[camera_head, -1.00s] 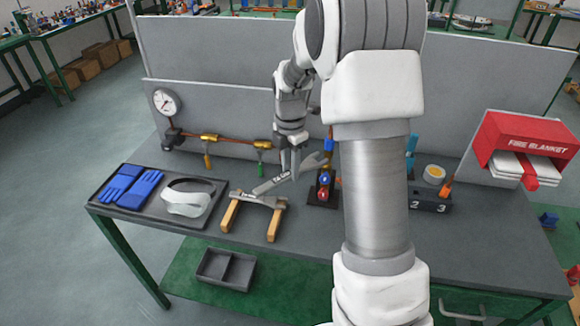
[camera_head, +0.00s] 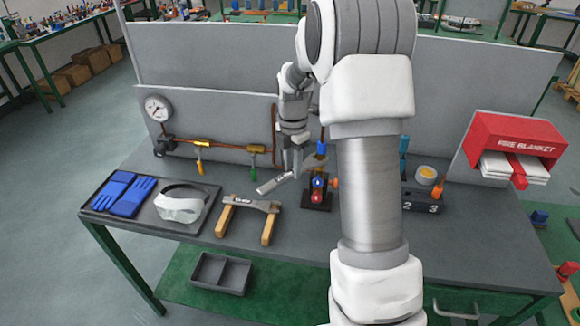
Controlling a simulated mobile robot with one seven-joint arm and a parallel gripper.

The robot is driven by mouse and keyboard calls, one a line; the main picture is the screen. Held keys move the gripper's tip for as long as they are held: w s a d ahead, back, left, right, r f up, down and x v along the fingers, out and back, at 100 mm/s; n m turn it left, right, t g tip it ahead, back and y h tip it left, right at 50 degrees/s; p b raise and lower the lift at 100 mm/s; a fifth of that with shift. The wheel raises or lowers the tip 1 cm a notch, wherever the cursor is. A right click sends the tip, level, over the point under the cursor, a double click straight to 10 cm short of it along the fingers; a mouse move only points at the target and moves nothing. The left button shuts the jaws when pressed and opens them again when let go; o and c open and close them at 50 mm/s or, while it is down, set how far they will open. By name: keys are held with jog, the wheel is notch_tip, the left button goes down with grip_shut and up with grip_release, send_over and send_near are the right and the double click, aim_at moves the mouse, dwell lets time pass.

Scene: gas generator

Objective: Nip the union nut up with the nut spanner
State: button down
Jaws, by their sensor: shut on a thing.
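My gripper (camera_head: 297,168) is shut on a grey spanner (camera_head: 275,183), held above the bench. The spanner's handle points to the lower left. Its jaw end reaches right, close to a dark stand (camera_head: 315,199) with blue and red round parts. I cannot tell whether the jaw touches anything there. A second spanner (camera_head: 246,203) lies across a rest with two wooden arms (camera_head: 225,220). I cannot make out the union nut; the pipework (camera_head: 232,147) runs along the back panel, and my arm hides part of the bench.
A tray with blue gloves (camera_head: 123,194) and a white visor (camera_head: 181,205) is at the left. A gauge (camera_head: 158,108) and valves with yellow and green handles stand behind. A numbered block (camera_head: 422,202) and a red fire blanket box (camera_head: 515,139) are at the right.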

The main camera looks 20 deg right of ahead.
jog(key=shift+w, duration=0.1)
dwell(0.3)
jog(key=shift+w+a+m+p, duration=0.1)
jog(key=shift+w+m+p, duration=0.8)
jog(key=shift+w+m, duration=1.95)
jog(key=shift+s+a, duration=0.1)
jog(key=shift+s, duration=0.05)
jog(key=shift+n, duration=0.25)
jog(key=shift+w+a, duration=0.2)
jog(key=shift+a, duration=0.65)
jog(key=shift+w+a, duration=0.2)
jog(key=shift+a, duration=0.65)
jog(key=shift+w+a, duration=0.2)
jog(key=shift+a, duration=0.65)
